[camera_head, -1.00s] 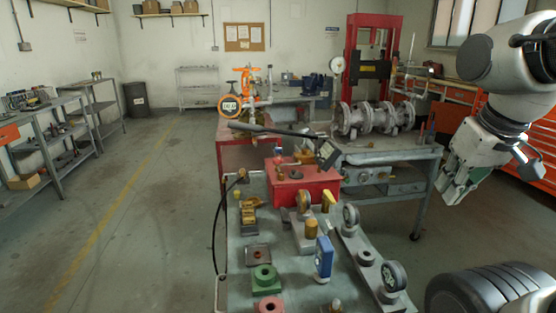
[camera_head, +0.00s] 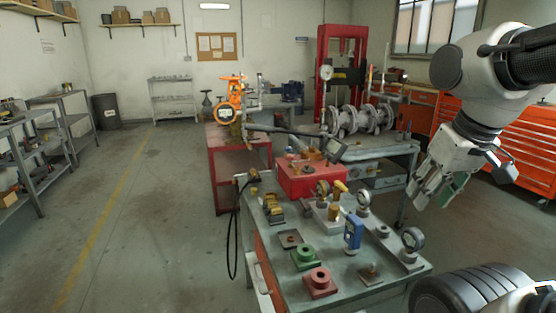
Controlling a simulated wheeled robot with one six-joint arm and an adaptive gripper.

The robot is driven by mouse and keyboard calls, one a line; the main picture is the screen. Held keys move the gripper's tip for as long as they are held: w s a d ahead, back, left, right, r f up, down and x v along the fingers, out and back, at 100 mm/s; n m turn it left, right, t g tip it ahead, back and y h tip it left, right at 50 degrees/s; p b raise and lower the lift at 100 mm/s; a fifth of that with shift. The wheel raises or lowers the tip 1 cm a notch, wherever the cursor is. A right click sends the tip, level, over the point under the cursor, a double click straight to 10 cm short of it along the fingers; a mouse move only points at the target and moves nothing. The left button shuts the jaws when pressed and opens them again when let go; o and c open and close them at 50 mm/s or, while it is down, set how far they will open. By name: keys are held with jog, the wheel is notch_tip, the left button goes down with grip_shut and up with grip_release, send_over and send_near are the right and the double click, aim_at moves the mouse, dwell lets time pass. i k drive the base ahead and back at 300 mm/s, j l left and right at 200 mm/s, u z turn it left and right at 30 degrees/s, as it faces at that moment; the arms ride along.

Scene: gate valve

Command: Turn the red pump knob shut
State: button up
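The red pump (camera_head: 311,181) is a box on the near workbench, with a long dark lever over its top. A small red knob-like part (camera_head: 290,158) shows at its upper left, too small to make out its setting. My gripper (camera_head: 432,192) hangs pointing down at the right, in front of the orange cabinets in the picture. It is clear of the pump and the bench. Its fingers look spread, with a green pad showing on one and nothing between them.
The near bench (camera_head: 345,275) also holds a green flange block (camera_head: 305,258), a red flange block (camera_head: 320,283), a blue meter (camera_head: 353,232) and several gauges. A black hose (camera_head: 233,230) hangs at its left. A second bench with a pipe valve (camera_head: 358,120) stands behind. Floor at left is clear.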

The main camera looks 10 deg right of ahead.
aim_at(291, 158)
jog(key=j+z, duration=0.25)
jog(key=j, duration=0.8)
jog(key=k+j+z, duration=0.1)
jog(key=j+z, duration=0.15)
jog(key=j, duration=0.8)
jog(key=i+j+z, duration=0.1)
jog(key=j, duration=0.25)
jog(key=i+j+z, duration=0.1)
jog(key=j, duration=0.25)
jog(key=i+j+z, duration=0.15)
jog(key=j, duration=0.25)
jog(key=i+j+z, duration=0.1)
jog(key=j, duration=0.25)
jog(key=i+j, duration=0.45)
jog(key=i+z, duration=0.05)
jog(key=i, duration=0.05)
